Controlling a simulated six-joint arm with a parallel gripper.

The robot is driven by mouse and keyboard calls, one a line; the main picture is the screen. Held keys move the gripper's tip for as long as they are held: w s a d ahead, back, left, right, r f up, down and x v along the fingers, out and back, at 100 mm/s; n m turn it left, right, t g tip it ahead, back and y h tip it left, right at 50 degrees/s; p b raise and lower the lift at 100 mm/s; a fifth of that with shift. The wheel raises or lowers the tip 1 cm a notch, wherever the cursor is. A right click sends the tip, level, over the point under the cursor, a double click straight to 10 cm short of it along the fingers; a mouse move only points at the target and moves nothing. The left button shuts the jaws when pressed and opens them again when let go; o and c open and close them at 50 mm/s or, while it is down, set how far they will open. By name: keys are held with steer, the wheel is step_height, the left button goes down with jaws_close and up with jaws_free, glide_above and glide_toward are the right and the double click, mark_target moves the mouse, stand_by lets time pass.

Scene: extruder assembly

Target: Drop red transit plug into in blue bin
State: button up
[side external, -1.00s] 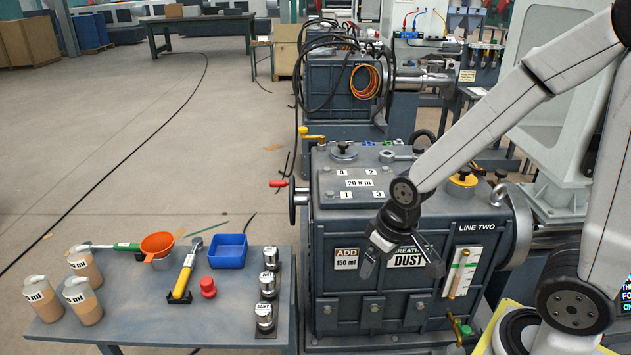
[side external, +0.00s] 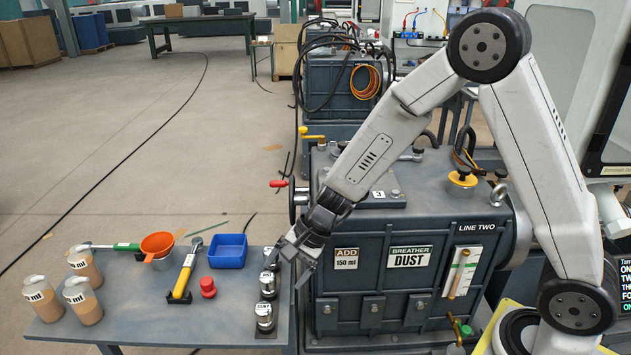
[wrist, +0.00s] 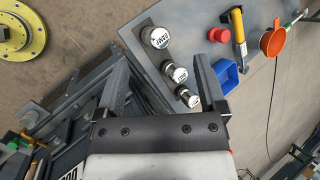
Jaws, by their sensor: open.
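The red transit plug (side external: 208,287) stands on the near part of the grey side table (side external: 130,325), in front of the blue bin (side external: 228,251). The blue bin is an open, shallow box and looks empty. My gripper (side external: 287,262) is open and empty at the table's right edge, beside the silver-capped jars and to the right of the plug. In the wrist view the plug (wrist: 219,34) lies beyond the jaws, past the jars. The blue bin (wrist: 227,74) shows near the right finger there, partly hidden by it.
Several silver-capped jars (side external: 267,285) stand in a row between my gripper and the plug. A yellow-handled tool (side external: 184,277) lies left of the plug, with an orange funnel (side external: 157,243) behind it. Beakers (side external: 83,299) stand at the left. The grey machine (side external: 420,290) adjoins the table.

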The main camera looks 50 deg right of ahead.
steer(key=w+a+f+m+t+y, duration=0.3)
steer(key=w+a+m+t, duration=0.15)
steer(key=w+m, duration=0.5)
steer(key=m+t+h, duration=0.2)
steer(key=m+t, duration=0.2)
steer(key=m, duration=0.4)
glide_above(212, 282)
steer(key=s+d, duration=0.2)
steer(key=shift+s+a+f, duration=0.1)
steer(key=shift+f, duration=1)
steer(key=shift+s+a+f, duration=0.1)
steer(key=shift+f, duration=1)
steer(key=shift+f, duration=0.15)
steer(key=shift+f, duration=2.8)
steer(key=shift+f, duration=0.1)
steer(key=shift+f, duration=0.5)
steer(key=shift+x, duration=2.45)
steer(key=shift+a, duration=0.1)
